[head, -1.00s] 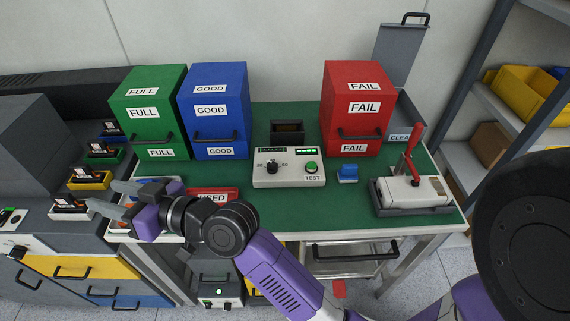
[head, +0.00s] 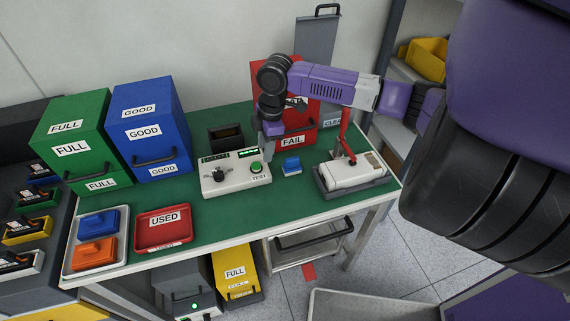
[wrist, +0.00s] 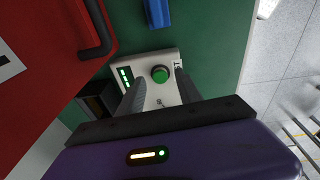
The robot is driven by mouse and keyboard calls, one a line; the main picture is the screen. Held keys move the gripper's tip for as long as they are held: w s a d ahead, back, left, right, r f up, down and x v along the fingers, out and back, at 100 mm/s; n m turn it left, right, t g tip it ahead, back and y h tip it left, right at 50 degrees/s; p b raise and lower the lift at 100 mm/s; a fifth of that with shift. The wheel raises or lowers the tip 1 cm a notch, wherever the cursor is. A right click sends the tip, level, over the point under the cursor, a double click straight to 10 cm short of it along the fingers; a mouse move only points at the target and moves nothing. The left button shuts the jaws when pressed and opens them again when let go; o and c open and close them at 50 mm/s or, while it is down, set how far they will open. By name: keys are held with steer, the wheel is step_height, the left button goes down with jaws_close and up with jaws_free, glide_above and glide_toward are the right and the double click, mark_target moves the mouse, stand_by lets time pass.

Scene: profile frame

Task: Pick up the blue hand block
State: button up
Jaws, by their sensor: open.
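A small blue block (head: 291,165) on a pale base stands on the green table top, right of the tester's green button. It also shows at the top edge of the wrist view (wrist: 157,12), partly cut off. Another blue block (head: 97,221) lies in a pale tray (head: 67,262) at the table's left, beside an orange block (head: 96,252). I cannot tell from looks alone which one is the hand block. My gripper (head: 272,155) points down above the tester, left of the small blue block. In the wrist view its fingers (wrist: 160,98) are apart with nothing held between them.
The tester (head: 236,173) lies below my gripper. The red FAIL box (head: 293,138) stands close behind my arm. A press with a red lever (head: 352,172) is right of the small blue block. A red USED tray (head: 163,228) and the blue GOOD box (head: 148,130) are left.

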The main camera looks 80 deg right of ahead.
steer(key=g, duration=0.2)
glide_above(292, 158)
steer(key=shift+m, duration=0.3)
steer(key=shift+s+d+f, duration=0.1)
steer(key=shift+s+f, duration=0.05)
steer(key=shift+f, duration=0.2)
steer(key=shift+f+p, duration=0.95)
steer(key=shift+f, duration=2.5)
jaws_close()
